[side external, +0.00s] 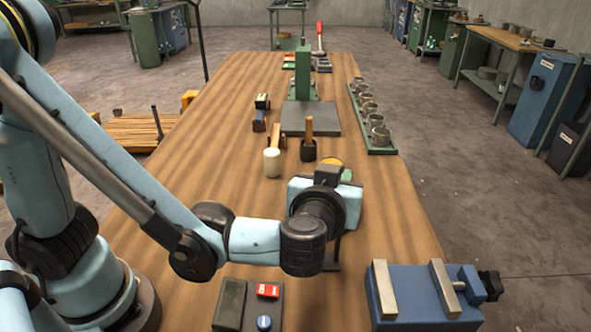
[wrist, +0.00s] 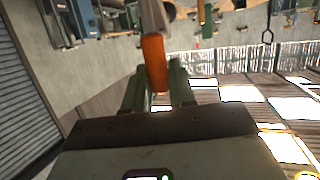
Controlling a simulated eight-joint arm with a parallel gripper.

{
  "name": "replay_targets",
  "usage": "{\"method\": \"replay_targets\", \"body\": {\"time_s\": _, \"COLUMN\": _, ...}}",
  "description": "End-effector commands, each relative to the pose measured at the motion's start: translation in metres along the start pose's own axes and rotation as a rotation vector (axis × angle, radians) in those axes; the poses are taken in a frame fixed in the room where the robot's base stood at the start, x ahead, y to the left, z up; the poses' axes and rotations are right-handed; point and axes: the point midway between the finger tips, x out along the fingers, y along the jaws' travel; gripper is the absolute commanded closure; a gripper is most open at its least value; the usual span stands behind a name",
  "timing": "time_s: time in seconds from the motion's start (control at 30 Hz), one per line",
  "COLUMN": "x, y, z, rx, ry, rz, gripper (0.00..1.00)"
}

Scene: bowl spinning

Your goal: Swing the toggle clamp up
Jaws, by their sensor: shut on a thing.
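In the wrist view an orange handle (wrist: 153,62) on a grey metal bar stands between the two green fingers of my gripper (wrist: 157,80). I take it to be the toggle clamp's handle, with my gripper shut on it. In the side external view my wrist hides the fingertips and the handle. A dark upright post and foot (side external: 334,266) show just below my wrist; I cannot tell if they belong to the clamp.
A blue vise (side external: 415,296) stands at the front right. A panel with a red switch (side external: 267,290) lies at the front. A rack of metal cups (side external: 378,142) lines the right edge.

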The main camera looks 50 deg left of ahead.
Motion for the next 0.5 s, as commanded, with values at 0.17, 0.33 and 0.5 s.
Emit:
{"method": "replay_targets", "body": {"time_s": 0.17, "x": -0.015, "y": 0.005, "z": 0.006, "rx": 0.038, "ry": 0.143, "rz": -0.006, "gripper": 1.00}}
{"method": "replay_targets", "body": {"time_s": 0.33, "x": -0.025, "y": 0.008, "z": 0.010, "rx": 0.065, "ry": 0.247, "rz": -0.013, "gripper": 1.00}}
{"method": "replay_targets", "body": {"time_s": 0.5, "x": -0.031, "y": 0.009, "z": 0.013, "rx": 0.085, "ry": 0.321, "rz": -0.019, "gripper": 1.00}}
